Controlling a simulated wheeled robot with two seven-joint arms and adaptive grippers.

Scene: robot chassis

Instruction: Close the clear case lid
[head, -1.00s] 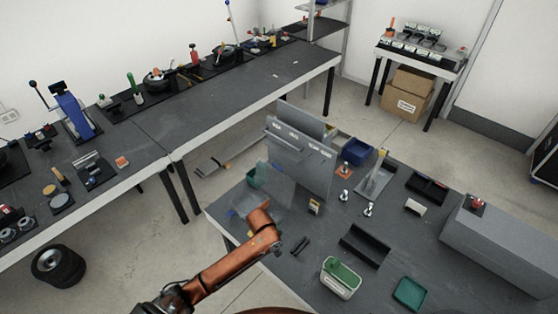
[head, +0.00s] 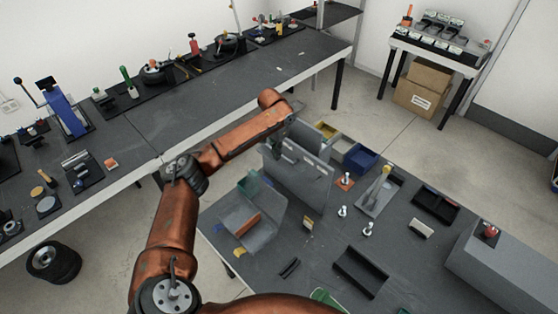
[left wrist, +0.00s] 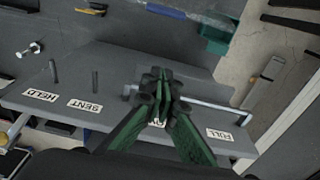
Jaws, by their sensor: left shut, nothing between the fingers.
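The clear case (head: 265,222) appears as a see-through grey shape at the left end of the near table, in front of the upright grey panel. An orange-brown piece (head: 247,225) shows in it. Its lid edge is hard to make out. My left arm reaches over to the panel's top back edge, away from the case. My left gripper (head: 290,118) is small and partly hidden there. In the left wrist view its green-and-black fingers (left wrist: 160,100) are shut and empty above the labelled panel. My right gripper is not in view.
The grey panel (head: 298,178) stands upright beside the case. A green item (head: 250,183) is behind the case. The long bench (head: 220,90) stands behind.

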